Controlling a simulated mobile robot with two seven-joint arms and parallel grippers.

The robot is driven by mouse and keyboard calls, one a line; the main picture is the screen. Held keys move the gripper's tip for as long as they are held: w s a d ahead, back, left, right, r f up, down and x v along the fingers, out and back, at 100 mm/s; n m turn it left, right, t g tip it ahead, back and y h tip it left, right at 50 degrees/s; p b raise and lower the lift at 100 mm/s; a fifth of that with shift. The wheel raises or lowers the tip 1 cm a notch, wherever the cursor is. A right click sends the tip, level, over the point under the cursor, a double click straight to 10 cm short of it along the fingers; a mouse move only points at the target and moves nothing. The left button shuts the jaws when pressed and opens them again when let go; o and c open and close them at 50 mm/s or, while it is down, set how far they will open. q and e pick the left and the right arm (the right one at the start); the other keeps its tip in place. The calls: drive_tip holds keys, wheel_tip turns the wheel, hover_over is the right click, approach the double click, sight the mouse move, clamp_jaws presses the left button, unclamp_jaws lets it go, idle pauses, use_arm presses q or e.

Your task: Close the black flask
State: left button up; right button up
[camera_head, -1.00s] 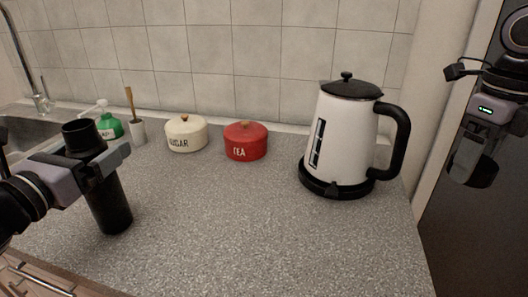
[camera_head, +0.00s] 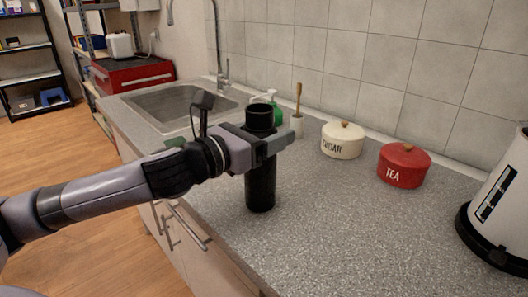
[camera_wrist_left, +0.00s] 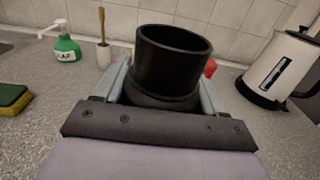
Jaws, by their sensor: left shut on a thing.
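The black flask (camera_head: 261,182) stands upright on the grey counter near its front edge. My left gripper (camera_head: 268,147) is shut around its upper part, below the neck. In the left wrist view the flask (camera_wrist_left: 172,58) has an open, hollow rim at the top, with the gripper's fingers (camera_wrist_left: 163,88) on both sides of it. No lid shows on it, and its inside is dark. My right gripper is not in view.
A green soap bottle (camera_head: 272,106) and a brush in a white holder (camera_head: 297,122) stand behind. A sink (camera_head: 185,104) lies left. A sponge (camera_wrist_left: 13,98) shows in the wrist view.

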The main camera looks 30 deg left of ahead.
use_arm(q)
drive_tip(key=shift+r, duration=0.1)
wheel_tip(320, 180, up, 20)
drive_tip(key=p, duration=0.7)
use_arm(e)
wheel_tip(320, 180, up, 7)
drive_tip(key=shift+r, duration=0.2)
